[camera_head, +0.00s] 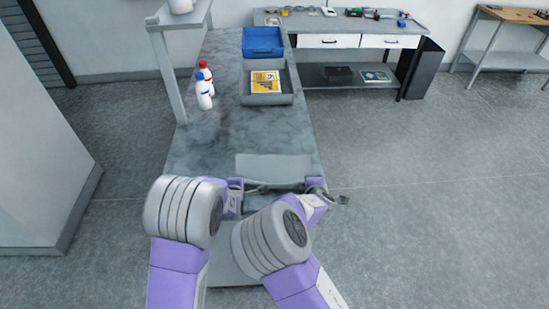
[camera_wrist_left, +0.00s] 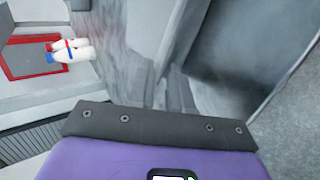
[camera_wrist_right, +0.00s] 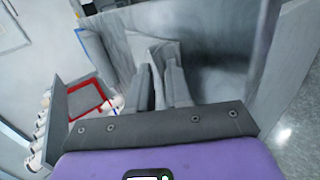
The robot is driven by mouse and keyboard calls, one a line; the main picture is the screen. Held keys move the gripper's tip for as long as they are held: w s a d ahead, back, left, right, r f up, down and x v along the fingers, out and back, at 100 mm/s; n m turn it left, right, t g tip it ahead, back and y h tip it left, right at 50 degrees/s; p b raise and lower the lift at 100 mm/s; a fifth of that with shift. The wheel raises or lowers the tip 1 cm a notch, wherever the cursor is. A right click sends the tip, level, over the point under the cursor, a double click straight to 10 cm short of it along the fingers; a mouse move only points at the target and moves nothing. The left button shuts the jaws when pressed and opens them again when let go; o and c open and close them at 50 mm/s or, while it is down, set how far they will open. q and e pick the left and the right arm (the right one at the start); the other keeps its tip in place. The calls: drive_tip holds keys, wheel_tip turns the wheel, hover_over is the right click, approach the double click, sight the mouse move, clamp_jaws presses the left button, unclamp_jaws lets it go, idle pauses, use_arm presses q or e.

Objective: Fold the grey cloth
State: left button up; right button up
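The grey cloth (camera_head: 273,167) lies on the near part of the grey table, with its far part flat and pale. Its near edge looks rumpled and dark between my two grippers. My left gripper (camera_head: 240,186) is at the cloth's near left corner. My right gripper (camera_head: 314,184) is at its near right corner. In the right wrist view, two grey fingers (camera_wrist_right: 160,78) reach the folded-looking cloth (camera_wrist_right: 152,45), with a narrow dark gap between them. In the left wrist view the fingers are hard to make out against the grey. Whether either holds cloth is unclear.
A grey tray (camera_head: 244,98) with a yellow printed item (camera_head: 265,82) and a blue bin (camera_head: 262,41) stand farther back on the table. White bottles with red (camera_head: 205,72) and blue (camera_head: 203,92) caps stand at the left edge. The table middle (camera_head: 235,130) is clear.

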use_arm(q)
drive_tip(key=o, duration=0.4)
use_arm(e)
drive_tip(key=o, duration=0.5)
drive_tip(key=shift+c, duration=0.2)
use_arm(q)
drive_tip(key=shift+o, duration=0.2)
drive_tip(key=shift+r, duration=0.15)
use_arm(e)
drive_tip(key=shift+r, duration=0.1)
